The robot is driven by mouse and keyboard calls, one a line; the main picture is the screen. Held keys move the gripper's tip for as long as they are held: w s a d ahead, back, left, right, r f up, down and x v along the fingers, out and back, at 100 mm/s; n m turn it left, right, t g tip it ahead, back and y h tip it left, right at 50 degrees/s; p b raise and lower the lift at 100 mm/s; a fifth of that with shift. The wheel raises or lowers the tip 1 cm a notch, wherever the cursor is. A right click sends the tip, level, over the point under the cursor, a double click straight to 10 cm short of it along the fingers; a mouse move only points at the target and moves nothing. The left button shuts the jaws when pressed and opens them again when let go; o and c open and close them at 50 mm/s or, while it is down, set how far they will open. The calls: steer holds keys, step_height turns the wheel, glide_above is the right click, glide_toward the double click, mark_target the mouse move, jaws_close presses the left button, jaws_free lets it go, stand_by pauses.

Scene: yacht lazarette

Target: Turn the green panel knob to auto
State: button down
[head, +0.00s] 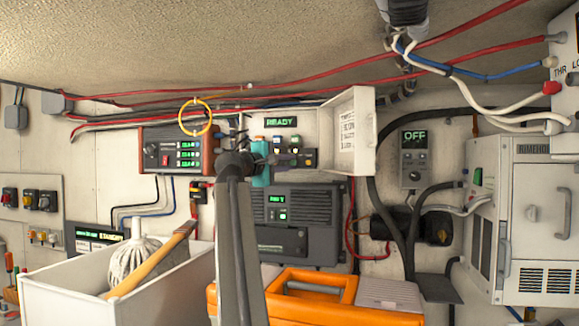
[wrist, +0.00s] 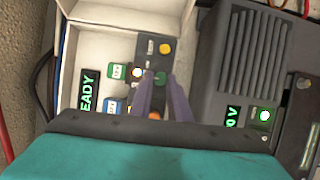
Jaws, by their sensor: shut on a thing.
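The green knob (wrist: 160,77) sits on a small dark panel inside an open white box, between the tips of my gripper (wrist: 161,84) in the wrist view. My gripper is shut on it. The fingers hide its sides, and I cannot read its pointer or position marks. In the head view my gripper (head: 284,160) reaches into the box from the left, and the knob cannot be made out there. A READY display (head: 281,122) glows green above the panel; it also shows in the wrist view (wrist: 91,92).
The box's white door (head: 349,130) stands open to the right. A grey ribbed unit (head: 325,215) is below the box. An orange toolbox (head: 310,300) and a white bin (head: 185,290) with a mop stand in front.

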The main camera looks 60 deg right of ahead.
steer(key=shift+a+f, duration=0.1)
steer(key=shift+f, duration=0.15)
steer(key=c, duration=1.9)
jaws_free()
steer(key=shift+o, duration=1.2)
steer(key=shift+a+r, duration=0.15)
steer(key=shift+a, duration=0.05)
steer(key=shift+d, duration=0.15)
steer(key=w+a+b, duration=0.1)
steer(key=a+b, duration=0.1)
steer(key=a, duration=1.1)
steer(key=shift+a, duration=0.4)
steer(key=shift+w, duration=0.15)
